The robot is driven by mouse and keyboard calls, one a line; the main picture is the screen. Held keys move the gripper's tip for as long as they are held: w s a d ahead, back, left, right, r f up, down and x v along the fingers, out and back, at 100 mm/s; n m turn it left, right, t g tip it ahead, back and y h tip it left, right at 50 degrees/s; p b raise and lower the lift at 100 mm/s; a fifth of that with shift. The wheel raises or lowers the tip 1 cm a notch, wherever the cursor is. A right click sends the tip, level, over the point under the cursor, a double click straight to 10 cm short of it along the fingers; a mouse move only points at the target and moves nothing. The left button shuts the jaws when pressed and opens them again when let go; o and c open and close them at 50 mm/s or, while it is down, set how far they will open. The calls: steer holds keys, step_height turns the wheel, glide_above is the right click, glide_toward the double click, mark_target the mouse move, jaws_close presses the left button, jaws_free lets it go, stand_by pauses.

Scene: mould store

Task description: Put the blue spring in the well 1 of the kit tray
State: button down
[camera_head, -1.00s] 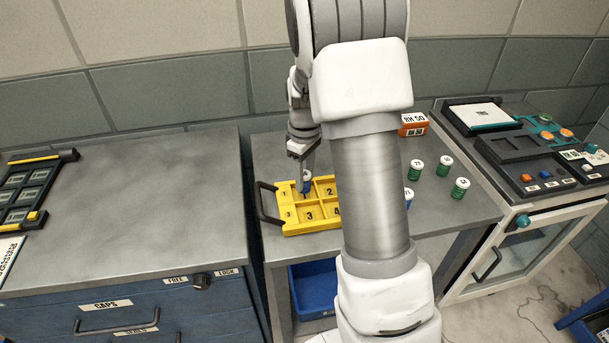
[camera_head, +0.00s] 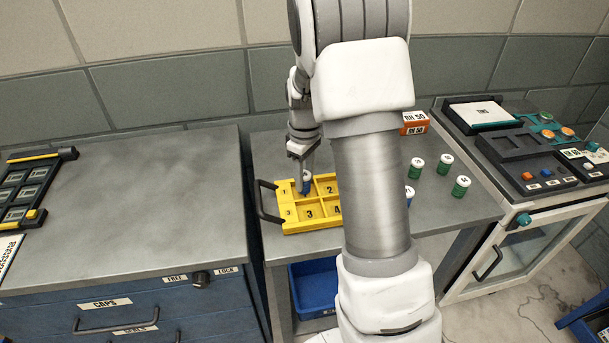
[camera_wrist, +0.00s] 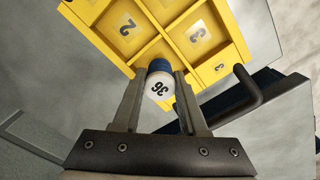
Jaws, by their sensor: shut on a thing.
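The blue spring (camera_wrist: 160,67), with a white numbered top, is between the fingers of my gripper (camera_wrist: 160,95) in the wrist view. My gripper is shut on it. The yellow kit tray (camera_head: 307,228) lies on the middle table, and the spring also shows in the head view (camera_head: 305,187), at well 1 in the tray's back left. The spring's lower end is hidden, so I cannot tell whether it touches the well floor. Wells 2, 3 and 4 look empty where they show.
The tray's dark handle (camera_head: 268,203) stands at its left side. Green containers (camera_head: 444,165) stand right of my arm, with a blue one (camera_head: 409,193) partly behind it. An orange box (camera_head: 414,123) is at the back. The left counter (camera_head: 130,210) is mostly clear.

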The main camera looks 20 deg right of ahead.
steer(key=shift+f, duration=0.1)
steer(key=shift+c, duration=1.8)
jaws_free()
steer(key=c, duration=0.4)
steer(key=shift+o, duration=0.2)
steer(key=shift+r, duration=0.25)
steer(key=shift+r+p, duration=0.5)
steer(key=shift+r+p, duration=2.15)
steer(key=shift+r, duration=0.8)
